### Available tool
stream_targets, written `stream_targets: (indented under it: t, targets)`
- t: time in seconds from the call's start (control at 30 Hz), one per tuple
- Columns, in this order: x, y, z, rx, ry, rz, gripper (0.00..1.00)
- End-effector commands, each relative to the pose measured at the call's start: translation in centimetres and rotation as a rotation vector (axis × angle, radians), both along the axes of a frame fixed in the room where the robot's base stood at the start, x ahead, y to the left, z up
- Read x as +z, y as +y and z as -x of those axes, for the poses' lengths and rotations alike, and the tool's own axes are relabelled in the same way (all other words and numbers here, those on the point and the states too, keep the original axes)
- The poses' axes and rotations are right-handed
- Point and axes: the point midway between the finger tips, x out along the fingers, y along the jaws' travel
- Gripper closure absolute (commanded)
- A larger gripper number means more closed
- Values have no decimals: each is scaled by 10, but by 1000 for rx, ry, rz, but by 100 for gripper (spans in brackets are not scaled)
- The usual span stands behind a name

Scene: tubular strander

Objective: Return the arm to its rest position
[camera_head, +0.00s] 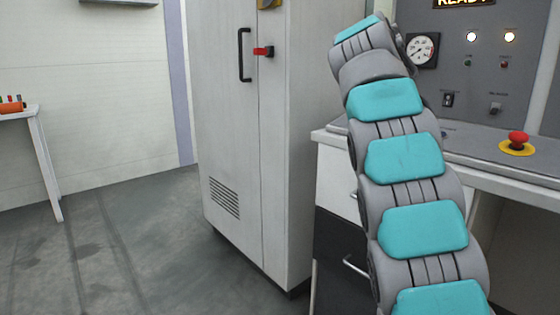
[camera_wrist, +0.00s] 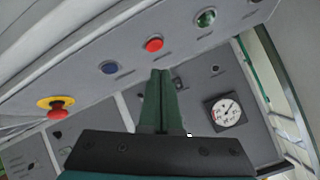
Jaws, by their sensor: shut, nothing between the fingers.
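My arm, grey with teal pads, rises from the bottom right of the head view and bends over at the top, in front of the control desk (camera_head: 480,150). My gripper is hidden in the head view. In the wrist view my gripper (camera_wrist: 161,72) shows as two dark green fingers pressed together, with nothing between them. The fingers point toward the desk panel with a blue button (camera_wrist: 109,67), a red button (camera_wrist: 154,44) and a green button (camera_wrist: 206,17). I cannot tell the gap between fingertips and panel.
A red emergency stop on a yellow ring (camera_head: 517,143) sits on the desk. A gauge (camera_head: 422,50) is on the upright panel. A tall grey cabinet (camera_head: 228,140) with a red switch stands left of my arm. Open floor (camera_head: 120,250) lies left, before a white table (camera_head: 45,160).

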Motion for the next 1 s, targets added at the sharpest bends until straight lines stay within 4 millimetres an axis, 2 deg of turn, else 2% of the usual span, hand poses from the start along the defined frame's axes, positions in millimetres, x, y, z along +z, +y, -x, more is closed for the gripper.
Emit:
stream_targets:
  t: [0.3, 0.47, 0.57, 0.77, 1.0]
  targets:
    - [-62, 18, 64, 191, 356, 19, 100]
    - [-95, 29, 98, 286, 490, 8, 100]
    - [-118, 39, 125, 361, 578, -4, 100]
    - [-173, 64, 194, 540, 757, -47, 100]
    - [-241, 103, 286, 784, 938, -111, 100]
